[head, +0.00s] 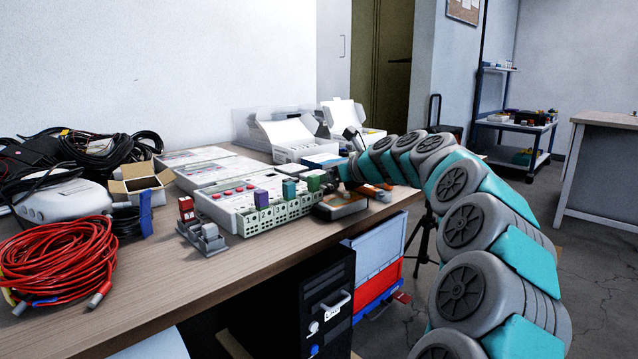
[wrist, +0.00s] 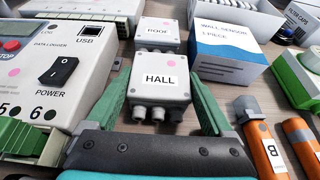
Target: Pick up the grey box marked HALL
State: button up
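My gripper (wrist: 162,76) is open, with one green finger on each side of the box. I cannot tell whether the fingers reach down beside it or are still above it. In the head view my gripper (head: 347,172) is over the right part of the table, and I cannot make out the HALL box there.
A similar grey box marked ROOF (wrist: 157,34) is just behind. A data logger (wrist: 50,60) stands close on the left. A blue and white wall sensor carton (wrist: 228,45) is at the right, with orange-handled tools (wrist: 262,140) nearer. Red cable coils (head: 60,262) lie at the table's left.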

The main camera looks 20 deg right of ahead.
jog(key=c, duration=0.8)
jog(key=shift+o, duration=0.2)
